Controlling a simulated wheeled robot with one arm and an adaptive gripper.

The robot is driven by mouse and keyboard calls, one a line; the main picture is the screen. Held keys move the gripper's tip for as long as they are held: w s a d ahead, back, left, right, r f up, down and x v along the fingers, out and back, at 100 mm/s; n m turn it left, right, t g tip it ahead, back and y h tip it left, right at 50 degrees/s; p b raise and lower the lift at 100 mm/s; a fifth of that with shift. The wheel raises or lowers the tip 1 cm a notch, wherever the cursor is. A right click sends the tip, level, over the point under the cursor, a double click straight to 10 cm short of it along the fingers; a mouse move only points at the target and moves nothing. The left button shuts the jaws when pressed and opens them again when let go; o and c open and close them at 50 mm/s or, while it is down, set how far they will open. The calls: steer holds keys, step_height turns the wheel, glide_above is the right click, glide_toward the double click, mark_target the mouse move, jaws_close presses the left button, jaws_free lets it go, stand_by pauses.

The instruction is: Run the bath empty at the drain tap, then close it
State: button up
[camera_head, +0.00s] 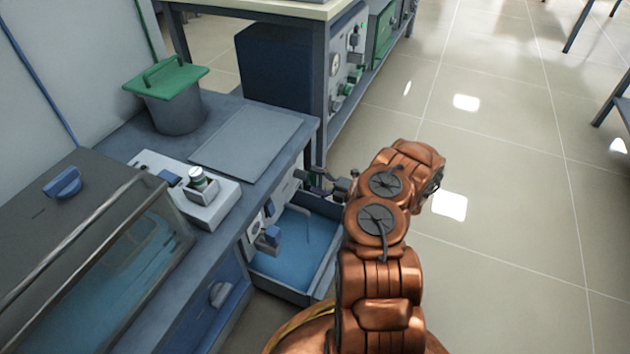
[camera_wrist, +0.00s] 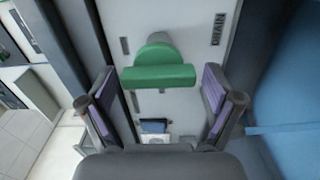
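In the wrist view a green tap handle (camera_wrist: 158,77) sticks out from a pale panel with the word DRAIN (camera_wrist: 218,30) beside it. Its bar lies crosswise in the picture. My gripper (camera_wrist: 160,88) is open, with one purple-padded finger on each side of the handle; I cannot tell whether either touches it.
A grey tub (camera_head: 322,262) with blue water stands below the panel and also shows in the wrist view (camera_wrist: 290,95). A green-lidded pot (camera_head: 175,115) and a control box (camera_head: 205,195) stand on the bench.

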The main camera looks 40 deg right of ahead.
stand_by(0.3)
steer(key=v, duration=1.2)
stand_by(0.3)
